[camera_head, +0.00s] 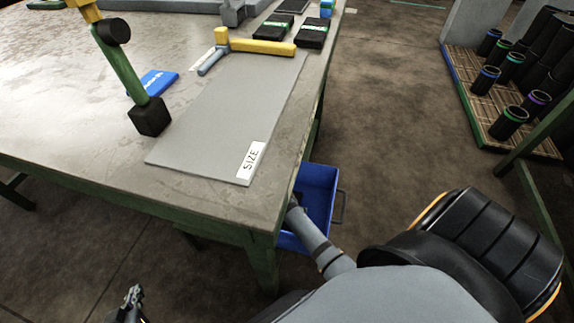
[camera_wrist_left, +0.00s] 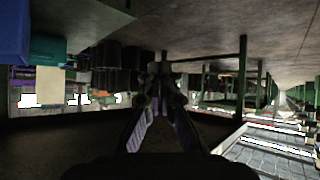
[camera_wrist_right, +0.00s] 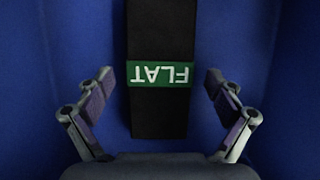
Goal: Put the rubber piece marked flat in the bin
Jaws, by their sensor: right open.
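The black rubber piece (camera_wrist_right: 160,115) with a green band reading FLAT lies inside the blue bin (camera_wrist_right: 70,30), as the right wrist view shows. My right gripper (camera_wrist_right: 160,85) is open, with one finger on each side of the piece and clear gaps to it. In the head view my right arm reaches down into the blue bin (camera_head: 320,180) beside the table's right edge, and the piece itself is hidden there. My left gripper (camera_head: 132,296) is low at the bottom left, away from the table; its fingers meet, with nothing between them, in the left wrist view (camera_wrist_left: 162,85).
A pallet (camera_head: 480,120) of black sleeves stands at right.

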